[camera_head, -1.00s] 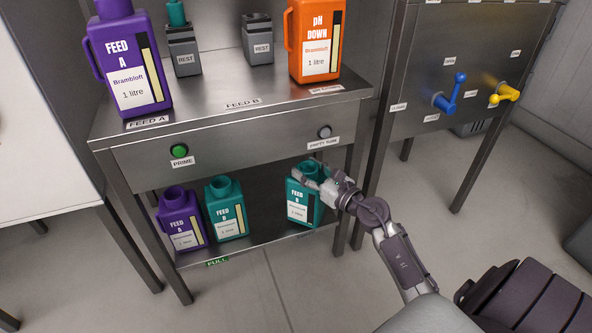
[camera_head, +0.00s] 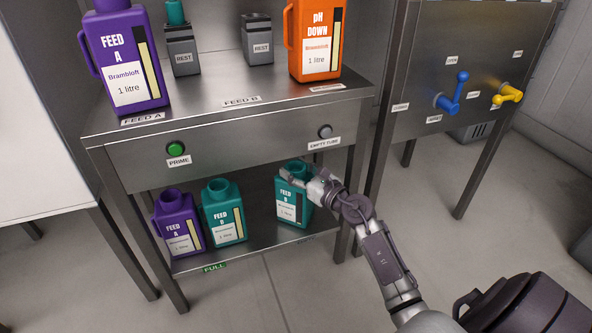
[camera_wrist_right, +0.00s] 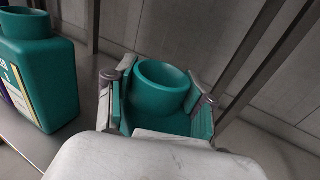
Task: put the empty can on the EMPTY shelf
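A teal FEED B can (camera_head: 287,205) is at the right end of the lower shelf (camera_head: 262,232) in the head view. My right gripper (camera_head: 297,174) reaches in from the right at its top. In the right wrist view the fingers lie along both sides of the can (camera_wrist_right: 160,88), against its shoulders, and appear shut on it. The can looks upright; I cannot tell whether its base rests on the shelf. A green FULL label (camera_head: 214,267) marks the shelf's left front edge; a dark label (camera_head: 307,239) at the right is unreadable. My left gripper is not in view.
A purple FEED A can (camera_head: 178,225) and another teal FEED B can (camera_head: 223,215) stand at the shelf's left, with a gap before the held can. A table leg (camera_head: 343,205) is close to my right wrist. Bottles stand on the tabletop (camera_head: 190,125) above.

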